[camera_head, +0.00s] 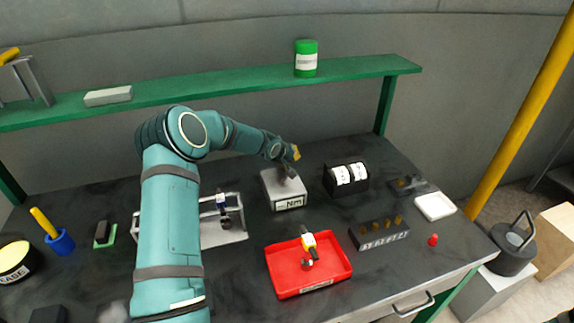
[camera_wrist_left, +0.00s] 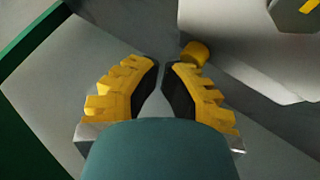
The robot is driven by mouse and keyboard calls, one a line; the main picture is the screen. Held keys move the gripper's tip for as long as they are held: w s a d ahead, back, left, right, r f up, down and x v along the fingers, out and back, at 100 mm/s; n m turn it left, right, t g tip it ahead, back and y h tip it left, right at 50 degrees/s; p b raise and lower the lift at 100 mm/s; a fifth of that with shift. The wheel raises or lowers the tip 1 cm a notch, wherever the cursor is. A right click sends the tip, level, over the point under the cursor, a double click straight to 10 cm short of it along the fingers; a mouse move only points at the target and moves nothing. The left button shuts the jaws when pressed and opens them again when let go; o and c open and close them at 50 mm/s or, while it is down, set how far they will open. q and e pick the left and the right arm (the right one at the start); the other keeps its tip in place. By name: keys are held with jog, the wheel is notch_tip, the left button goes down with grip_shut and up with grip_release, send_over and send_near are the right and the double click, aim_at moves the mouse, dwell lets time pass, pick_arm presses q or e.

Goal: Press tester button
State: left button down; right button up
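The tester is a grey box (camera_head: 288,203) marked "Nm", standing on the dark table in the middle of the head view. My left gripper (camera_head: 290,167) is over its top, fingers pointing down. In the left wrist view the fingertips (camera_wrist_left: 161,68) are almost together, with nothing visible between them. A yellow round cap (camera_wrist_left: 196,53), which looks like the button, shows just beyond the right-hand fingertip beside a pale surface. I cannot tell whether they touch. In the head view the gripper hides part of the box top. My right gripper is not in view.
A black holder with two white rolls (camera_head: 349,176) stands right of the tester. A grey stand (camera_head: 217,232) is to the left, a black labelled block (camera_head: 379,234) front right. A green shelf (camera_head: 220,83) runs behind.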

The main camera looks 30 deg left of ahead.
pick_arm(q)
jog(key=shift+r, duration=0.6)
jog(key=shift+r, duration=0.1)
jog(key=shift+r+p, duration=1.6)
jog(key=shift+r, duration=0.8)
